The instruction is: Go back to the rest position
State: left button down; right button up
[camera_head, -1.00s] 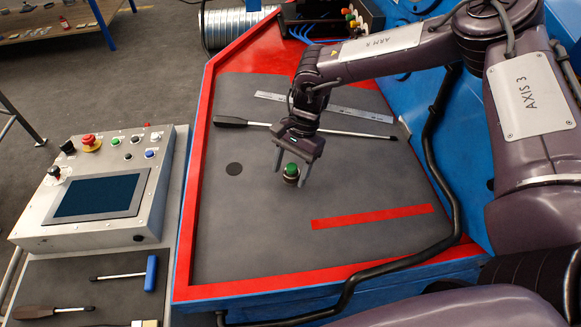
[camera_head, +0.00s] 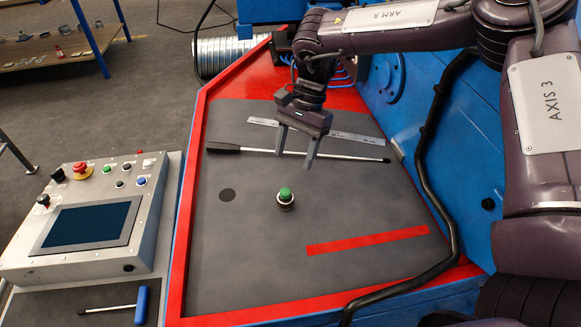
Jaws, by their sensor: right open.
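My right gripper (camera_head: 294,161) is open and empty, pointing down above the grey mat, over the long screwdriver. A green push button (camera_head: 285,197) with a metal collar stands upright on the mat, below and apart from the gripper's fingers in the picture. My right arm reaches in from the right, across the top right of the view. My left gripper is not in view.
A control panel (camera_head: 85,222) stands left. A black cable (camera_head: 424,170) runs along the right side.

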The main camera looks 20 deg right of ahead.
jog(key=shift+d+r, duration=0.1)
jog(key=shift+r, duration=0.2)
